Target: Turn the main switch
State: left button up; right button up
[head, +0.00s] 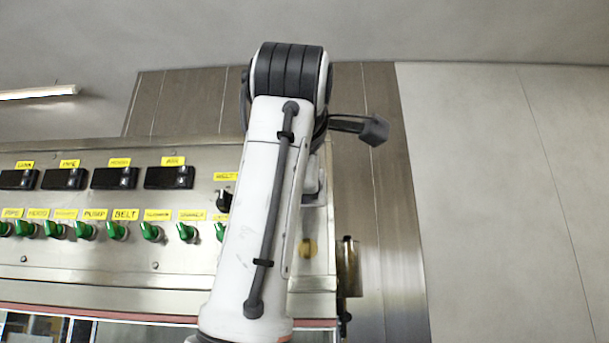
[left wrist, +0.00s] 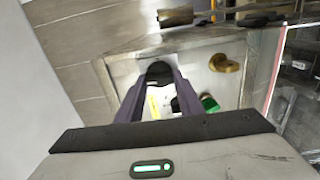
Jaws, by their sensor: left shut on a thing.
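In the left wrist view, my left gripper (left wrist: 160,80) is shut on a black knob (left wrist: 160,70) on the steel panel, seemingly the main switch. Its label is not readable. The fingers lie on both sides of it and hide part of it, so how far it is turned cannot be told. In the head view, my white arm crosses the right end of the control panel (head: 80,262) and hides the gripper and the held knob. My right gripper is in neither view.
A row of green knobs (head: 118,231) runs along the panel below several black displays (head: 115,178). A black knob (head: 223,199) shows beside my arm. In the left wrist view, a green knob (left wrist: 208,103) and a brass fitting (left wrist: 225,63) are close to my fingers.

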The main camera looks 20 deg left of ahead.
pick_arm(q)
jog(key=shift+f+n, duration=0.1)
jog(key=shift+n, duration=0.2)
jog(key=o, duration=1.1)
jog(key=shift+a, duration=0.1)
jog(key=shift+c, duration=0.2)
